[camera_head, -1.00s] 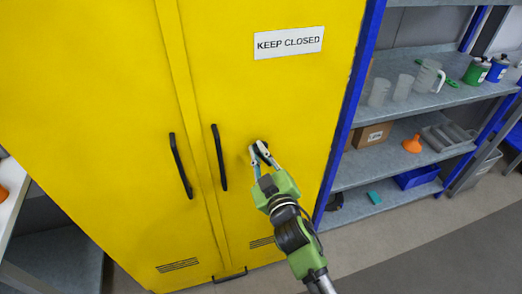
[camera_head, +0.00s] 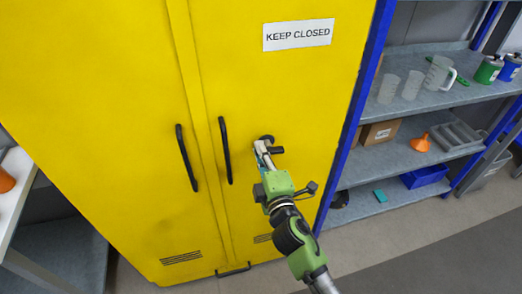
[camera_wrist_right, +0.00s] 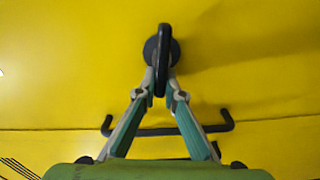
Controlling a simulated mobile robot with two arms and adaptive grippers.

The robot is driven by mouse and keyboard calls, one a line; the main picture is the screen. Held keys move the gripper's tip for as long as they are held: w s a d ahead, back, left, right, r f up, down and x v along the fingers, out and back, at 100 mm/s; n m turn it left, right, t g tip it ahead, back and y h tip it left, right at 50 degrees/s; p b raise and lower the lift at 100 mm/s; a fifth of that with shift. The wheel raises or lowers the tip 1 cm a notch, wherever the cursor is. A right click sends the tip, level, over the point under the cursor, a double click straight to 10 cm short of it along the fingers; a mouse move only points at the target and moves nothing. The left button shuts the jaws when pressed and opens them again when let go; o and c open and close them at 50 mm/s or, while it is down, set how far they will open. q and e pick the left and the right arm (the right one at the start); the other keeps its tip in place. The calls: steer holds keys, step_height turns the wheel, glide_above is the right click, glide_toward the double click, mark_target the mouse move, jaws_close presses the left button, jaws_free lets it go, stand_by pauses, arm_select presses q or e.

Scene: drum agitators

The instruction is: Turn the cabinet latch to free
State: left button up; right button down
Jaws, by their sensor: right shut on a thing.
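The yellow cabinet (camera_head: 100,90) has a small black latch on its right door (camera_head: 277,150), to the right of the door's long handle. My right gripper (camera_head: 262,149) is at this latch, seen nearly side-on. In the right wrist view the latch (camera_wrist_right: 163,45) is a round black base with a narrow lever across it. The fingertips of my right gripper (camera_wrist_right: 161,88) are shut on the lever's near end, one on each side. My left gripper is not in view.
Two long black handles (camera_head: 187,158) (camera_head: 225,150) stand on either side of the door seam. A "KEEP CLOSED" sign (camera_head: 298,35) is above the latch. Shelves with jugs and bins (camera_head: 425,178) are to the right; a white table (camera_head: 15,190) is at the left.

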steer(key=shift+f+n, duration=0.2)
steer(key=shift+n, duration=0.7)
steer(key=c, duration=2.1)
jaws_free()
steer(key=shift+c, duration=0.2)
steer(key=shift+s, duration=0.1)
steer(key=v, duration=1.2)
